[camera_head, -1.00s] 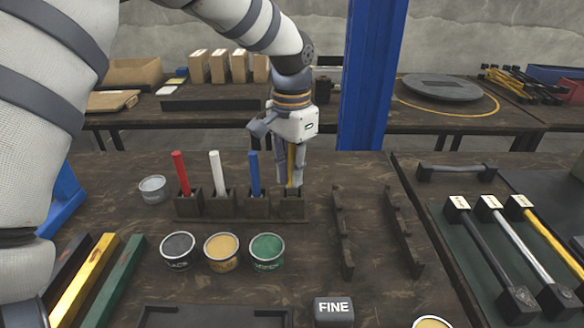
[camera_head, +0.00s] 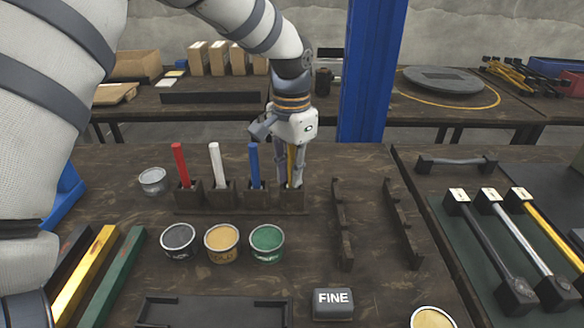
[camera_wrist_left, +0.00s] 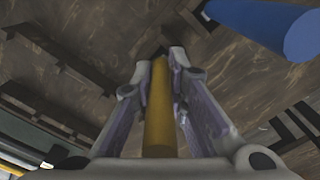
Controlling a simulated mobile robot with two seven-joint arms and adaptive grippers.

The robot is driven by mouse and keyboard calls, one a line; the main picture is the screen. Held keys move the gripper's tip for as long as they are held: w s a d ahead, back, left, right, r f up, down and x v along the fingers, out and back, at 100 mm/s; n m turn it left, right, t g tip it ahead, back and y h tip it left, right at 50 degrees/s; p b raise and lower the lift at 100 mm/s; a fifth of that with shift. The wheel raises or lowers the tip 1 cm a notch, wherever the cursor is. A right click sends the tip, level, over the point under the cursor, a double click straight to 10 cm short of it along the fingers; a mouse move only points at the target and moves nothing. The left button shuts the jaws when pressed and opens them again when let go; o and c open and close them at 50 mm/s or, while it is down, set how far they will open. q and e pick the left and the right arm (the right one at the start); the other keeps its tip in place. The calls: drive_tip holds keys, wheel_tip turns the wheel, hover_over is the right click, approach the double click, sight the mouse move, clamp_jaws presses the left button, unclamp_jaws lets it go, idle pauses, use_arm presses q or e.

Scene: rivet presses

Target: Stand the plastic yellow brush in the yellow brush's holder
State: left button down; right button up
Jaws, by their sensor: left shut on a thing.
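The plastic yellow brush (camera_head: 291,165) is upright between the fingers of my left gripper (camera_head: 291,184), which is shut on it. Its yellow handle (camera_wrist_left: 160,112) runs between the fingers in the left wrist view. The gripper is right over the rightmost holder (camera_head: 293,200) of the dark rack, the slot beside the blue brush. The fingertips are close to the holder's top. The brush's lower end is hidden, so I cannot tell how deep it sits. My right gripper is not in view.
Red (camera_head: 180,164), white (camera_head: 215,164) and blue (camera_head: 254,164) brushes stand in the other holders, the blue one close to my left gripper. Paint cans (camera_head: 221,243) stand in front. Dark rails (camera_head: 342,225) are at right, and a blue post (camera_head: 368,75) rises behind.

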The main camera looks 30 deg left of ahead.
use_arm(q)
drive_tip(key=shift+f, duration=0.2)
drive_tip(key=c, duration=1.5)
unclamp_jaws()
